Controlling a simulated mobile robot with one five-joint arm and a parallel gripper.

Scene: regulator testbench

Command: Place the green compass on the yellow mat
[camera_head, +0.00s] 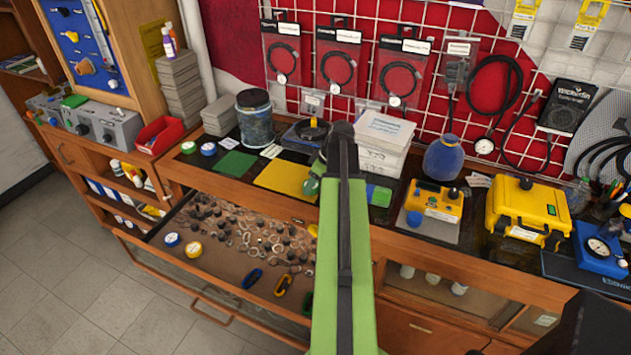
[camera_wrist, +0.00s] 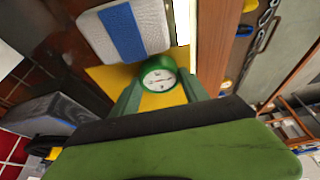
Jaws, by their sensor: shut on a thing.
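The green compass (camera_wrist: 158,76), round with a white dial, shows in the wrist view between the two green fingers of my gripper (camera_wrist: 163,87). The gripper is shut on it. The yellow mat (camera_wrist: 107,74) shows behind the compass and fingers in the wrist view. In the head view the yellow mat (camera_head: 280,177) lies flat on the dark worktop, and my green arm reaches to its right edge. I cannot tell whether the compass touches the mat. My arm hides part of the worktop beside it.
A green mat (camera_head: 234,164) lies left of the yellow one. A dark jar (camera_head: 255,118) and a stack of white boxes (camera_head: 384,135) stand behind. A blue vase (camera_head: 442,158) and a yellow case (camera_head: 527,212) are right. An open drawer (camera_head: 215,262) of small parts lies in front.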

